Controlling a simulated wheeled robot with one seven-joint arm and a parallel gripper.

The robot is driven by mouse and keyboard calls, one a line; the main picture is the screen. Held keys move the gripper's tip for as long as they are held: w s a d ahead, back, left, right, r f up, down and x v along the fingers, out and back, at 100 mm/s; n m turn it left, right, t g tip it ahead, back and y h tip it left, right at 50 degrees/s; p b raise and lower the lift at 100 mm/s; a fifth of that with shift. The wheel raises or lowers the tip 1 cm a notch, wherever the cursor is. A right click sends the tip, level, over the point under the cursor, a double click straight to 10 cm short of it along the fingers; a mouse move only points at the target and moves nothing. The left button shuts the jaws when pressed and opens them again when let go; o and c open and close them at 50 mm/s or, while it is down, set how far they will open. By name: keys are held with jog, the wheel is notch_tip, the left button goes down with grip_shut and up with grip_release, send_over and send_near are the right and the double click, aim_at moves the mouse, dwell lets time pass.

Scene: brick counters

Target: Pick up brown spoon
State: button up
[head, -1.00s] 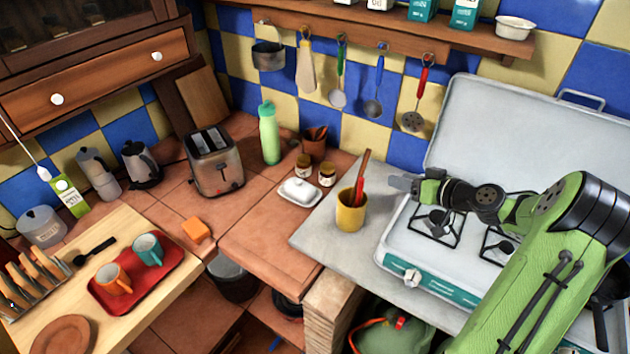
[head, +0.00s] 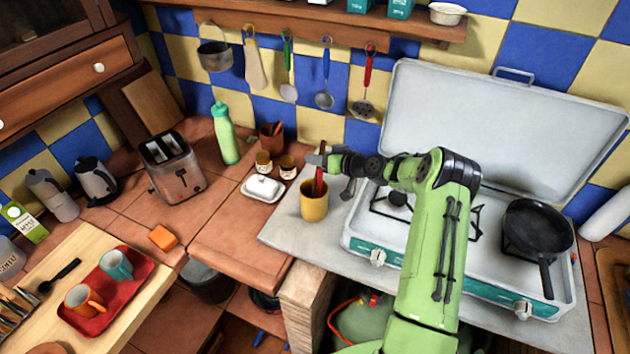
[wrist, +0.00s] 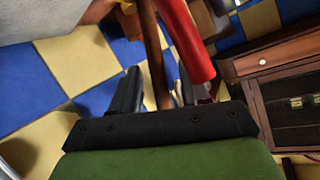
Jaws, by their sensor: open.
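A yellow cup (head: 313,205) stands on the grey counter left of the stove, holding upright utensils. In the wrist view, the brown spoon's thin handle (wrist: 154,55) runs between the two black fingers of my open gripper (wrist: 156,92). A thicker red handle (wrist: 184,42) lies beside it on the right, close to the right finger. In the head view my gripper (head: 330,162) is at the handles just above the cup. The spoon's lower end is hidden in the cup, and I cannot tell whether a finger touches the handle.
The stove (head: 400,238) with its raised lid and a black pan (head: 537,228) is to the right. A white butter dish (head: 263,189), two small jars and a brown pot (head: 271,136) of utensils stand left and behind the cup. Utensils hang on the wall behind.

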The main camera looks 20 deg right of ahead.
jog(key=shift+s, duration=0.2)
jog(key=shift+c, duration=0.4)
grip_shut()
jog(key=shift+r, duration=0.1)
